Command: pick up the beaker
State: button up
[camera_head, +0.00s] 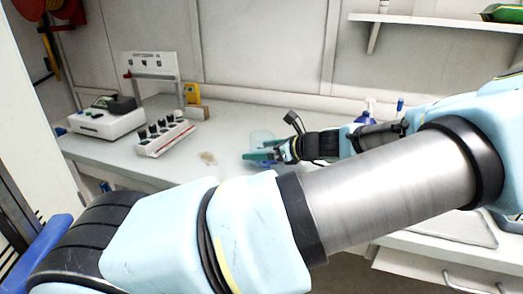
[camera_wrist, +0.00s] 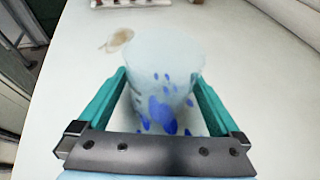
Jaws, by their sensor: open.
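The beaker (camera_wrist: 160,70) is a pale, see-through cup with blue spots near its lower part. In the wrist view it stands between the two teal fingers of my gripper (camera_wrist: 160,90), with one finger on each side. Its lower part is partly hidden by the dark gripper bar. In the head view the beaker (camera_head: 262,138) shows faintly on the bench, beside my gripper (camera_head: 262,155). My gripper is open around the beaker, and I cannot tell if either finger touches it.
The white bench (camera_head: 215,175) is clear to the left of the beaker, apart from a brown stain (camera_head: 208,157). A white device (camera_head: 107,122) and a rack of dark-topped vials (camera_head: 165,138) stand farther left. A blue bottle (camera_head: 366,114) stands behind my arm.

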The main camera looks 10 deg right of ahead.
jog(key=shift+c, duration=0.4)
jog(key=c, duration=1.2)
jog(key=shift+r, duration=0.1)
